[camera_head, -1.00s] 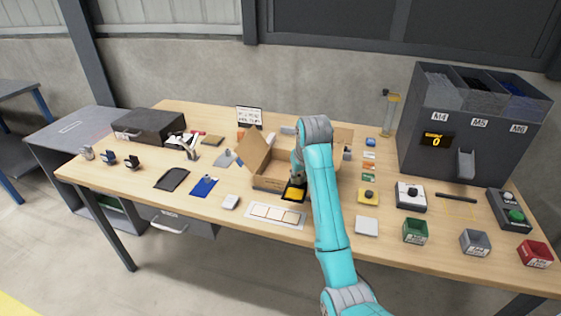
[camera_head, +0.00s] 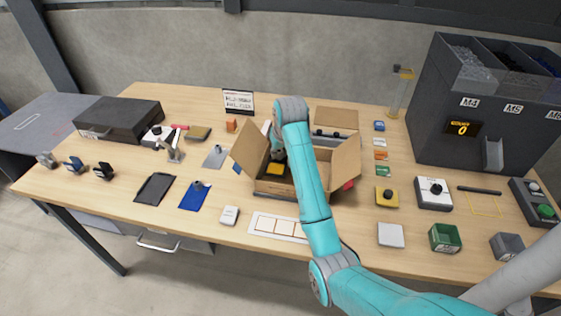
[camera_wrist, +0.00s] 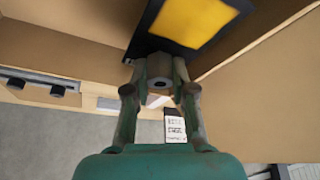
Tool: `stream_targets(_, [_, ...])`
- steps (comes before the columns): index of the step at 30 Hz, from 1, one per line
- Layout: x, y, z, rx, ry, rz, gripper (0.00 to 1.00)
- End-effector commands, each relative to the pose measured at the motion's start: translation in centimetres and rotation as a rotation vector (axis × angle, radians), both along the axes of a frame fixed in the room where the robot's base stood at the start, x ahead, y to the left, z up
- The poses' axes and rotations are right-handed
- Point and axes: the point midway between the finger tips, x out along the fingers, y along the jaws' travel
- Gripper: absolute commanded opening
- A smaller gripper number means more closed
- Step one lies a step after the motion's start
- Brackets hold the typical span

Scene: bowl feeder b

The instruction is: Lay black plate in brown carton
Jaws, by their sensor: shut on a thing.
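The black plate (camera_head: 275,170) has a yellow panel and shows over the left part of the brown carton (camera_head: 274,190). In the wrist view the plate (camera_wrist: 193,22) is beyond the fingertips, close to the carton walls (camera_wrist: 262,85). My gripper (camera_head: 278,155) is shut on a grey knob-like part at the plate's edge, between the fingertips in the wrist view (camera_wrist: 158,82). The carton stands open with its flaps spread. My arm hides part of its inside, and I cannot tell whether the plate touches the bottom.
A dark flat tray-like piece (camera_head: 155,188) and a blue plate (camera_head: 195,196) lie left of the carton. A white strip with framed fields (camera_head: 277,227) lies in front. A yellow button box (camera_head: 387,196) and grey bins (camera_head: 468,95) stand to the right. A sign (camera_head: 238,101) stands behind.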

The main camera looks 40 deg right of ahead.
Motion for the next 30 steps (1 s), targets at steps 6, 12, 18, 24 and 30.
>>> stream_targets(6, [-0.1, 0.0, -1.6, 0.001, 0.002, 0.0, 0.0])
stream_targets(12, [0.0, 0.0, -4.1, 0.0, 0.001, 0.0, 0.0])
stream_targets(18, [0.0, 0.0, -4.2, 0.0, -0.001, 0.0, 0.0])
stream_targets(24, [0.0, 0.0, -4.4, 0.0, -0.001, 0.0, 0.32])
stream_targets(30, [0.0, 0.0, -4.4, 0.0, -0.001, 0.0, 0.49])
